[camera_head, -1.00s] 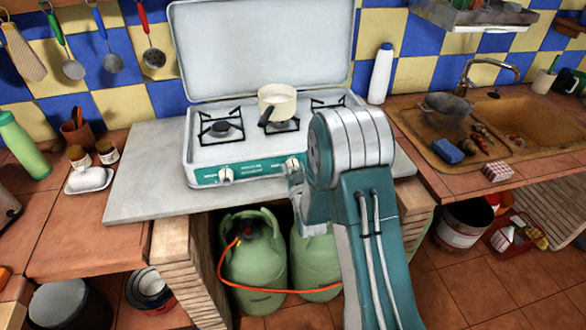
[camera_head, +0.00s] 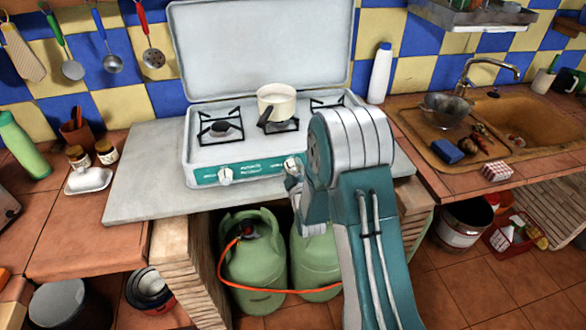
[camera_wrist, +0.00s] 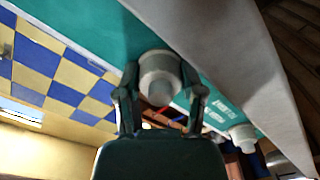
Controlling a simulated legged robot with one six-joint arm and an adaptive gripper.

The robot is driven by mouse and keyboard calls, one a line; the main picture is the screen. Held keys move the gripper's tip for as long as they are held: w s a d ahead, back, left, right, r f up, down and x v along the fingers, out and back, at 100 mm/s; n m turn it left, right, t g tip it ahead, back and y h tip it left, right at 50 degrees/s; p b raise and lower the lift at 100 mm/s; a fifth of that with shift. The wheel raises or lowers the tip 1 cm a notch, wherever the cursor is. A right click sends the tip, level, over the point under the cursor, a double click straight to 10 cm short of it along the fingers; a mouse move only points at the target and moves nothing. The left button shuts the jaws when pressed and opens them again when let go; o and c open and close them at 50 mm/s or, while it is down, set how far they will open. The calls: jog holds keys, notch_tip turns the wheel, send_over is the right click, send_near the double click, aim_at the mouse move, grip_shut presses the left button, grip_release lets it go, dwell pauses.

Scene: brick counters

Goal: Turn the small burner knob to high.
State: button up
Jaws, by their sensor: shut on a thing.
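The white stove (camera_head: 205,155) has a teal front panel with white round knobs. My gripper (camera_wrist: 160,95) is shut on a burner knob (camera_wrist: 158,68) in the wrist view, with one dark finger on each side of it. In the head view, a white knob (camera_head: 291,163) shows just left of my arm, beside the gripper, whose fingers are mostly hidden. Another knob (camera_head: 225,176) sits free at the left of the panel; what seems to be it shows at the right of the wrist view (camera_wrist: 243,136). The held knob's setting cannot be read.
Green gas bottles (camera_head: 252,265) with an orange hose stand below the counter. The sink (camera_head: 535,120) is at the right.

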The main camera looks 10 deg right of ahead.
jog(key=n, duration=0.4)
jog(key=shift+a+n, duration=0.15)
jog(key=shift+n, duration=2.15)
jog(key=shift+f, duration=0.1)
jog(key=o, duration=1.1)
jog(key=shift+a, duration=0.15)
jog(key=shift+o, duration=0.2)
jog(key=s, duration=1.2)
jog(key=shift+w, duration=0.1)
